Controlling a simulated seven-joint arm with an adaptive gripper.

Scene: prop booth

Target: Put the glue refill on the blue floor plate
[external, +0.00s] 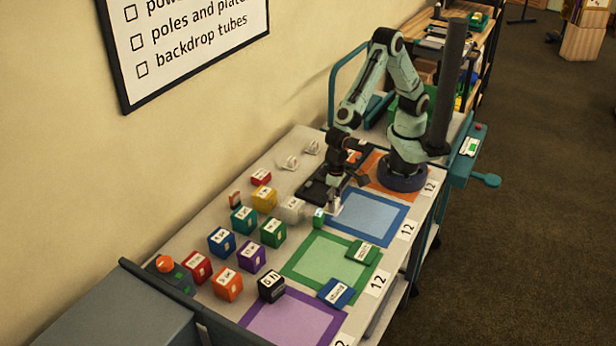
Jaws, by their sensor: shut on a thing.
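The blue floor plate (367,216) lies on the cart top, a light blue square with a darker blue border, in front of my arm's base. My gripper (336,191) points down over the plate's back left corner. It is shut on a small white piece (335,206), which looks like the glue refill, though its details are too small to read. The piece shows just below the dark fingers, by the plate's left edge. I cannot tell whether it touches the surface. The fingers are partly hidden by the dark wrist.
A dark tray (316,190) lies beside my gripper. A small green block (319,218) stands close to the blue plate's left corner. Several coloured labelled boxes, such as the green one (273,232), stand to the left. Green (296,262) and purple (262,322) plates lie nearer the camera.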

